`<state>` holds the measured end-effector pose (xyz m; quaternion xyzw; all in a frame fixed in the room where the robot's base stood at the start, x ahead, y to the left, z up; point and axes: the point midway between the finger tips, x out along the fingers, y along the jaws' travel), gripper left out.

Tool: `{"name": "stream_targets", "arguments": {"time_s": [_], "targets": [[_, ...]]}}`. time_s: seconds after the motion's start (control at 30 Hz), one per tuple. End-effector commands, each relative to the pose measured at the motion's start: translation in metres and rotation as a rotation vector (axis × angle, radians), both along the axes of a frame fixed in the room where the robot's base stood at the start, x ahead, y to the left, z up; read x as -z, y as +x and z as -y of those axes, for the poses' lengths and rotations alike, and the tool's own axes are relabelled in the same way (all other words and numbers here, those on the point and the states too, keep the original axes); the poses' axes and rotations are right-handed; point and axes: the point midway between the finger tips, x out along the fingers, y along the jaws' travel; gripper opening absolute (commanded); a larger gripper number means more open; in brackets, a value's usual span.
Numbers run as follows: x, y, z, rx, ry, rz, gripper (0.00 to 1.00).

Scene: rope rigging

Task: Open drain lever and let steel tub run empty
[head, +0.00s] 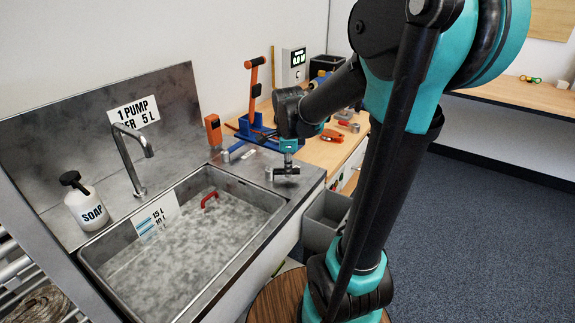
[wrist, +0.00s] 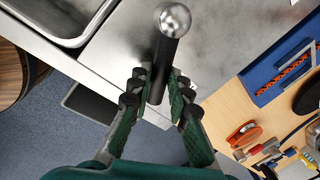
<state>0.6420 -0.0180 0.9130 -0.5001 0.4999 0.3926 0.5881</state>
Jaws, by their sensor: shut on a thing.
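The steel tub (head: 273,212) is set in the counter in the head view. Its inside looks mottled grey, and a volume label (head: 157,216) stands on its back wall. A red handle (head: 209,199) shows inside it. I cannot tell the liquid level. The drain lever (wrist: 163,65), a dark bar with a shiny ball end, stands by the tub's corner at the counter's right end. My gripper (wrist: 158,84) is shut on the lever's bar, with a finger on each side. In the head view my gripper (head: 288,150) is above the counter edge, and the lever is partly hidden.
A tap (head: 133,150) and a soap bottle (head: 86,206) stand behind and left of the tub. A grey bin (head: 325,214) is below the counter's right end. A wooden bench (head: 325,150) with a blue holder (head: 257,132) and tools lies beyond.

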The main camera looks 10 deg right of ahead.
Motion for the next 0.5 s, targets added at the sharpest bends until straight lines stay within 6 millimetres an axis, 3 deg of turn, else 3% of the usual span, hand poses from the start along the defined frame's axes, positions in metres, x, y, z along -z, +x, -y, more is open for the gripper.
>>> {"name": "stream_targets", "arguments": {"time_s": [0.5], "targets": [[-0.0003,-0.0096,-0.0037,0.175,-0.001,0.000,0.00]]}}
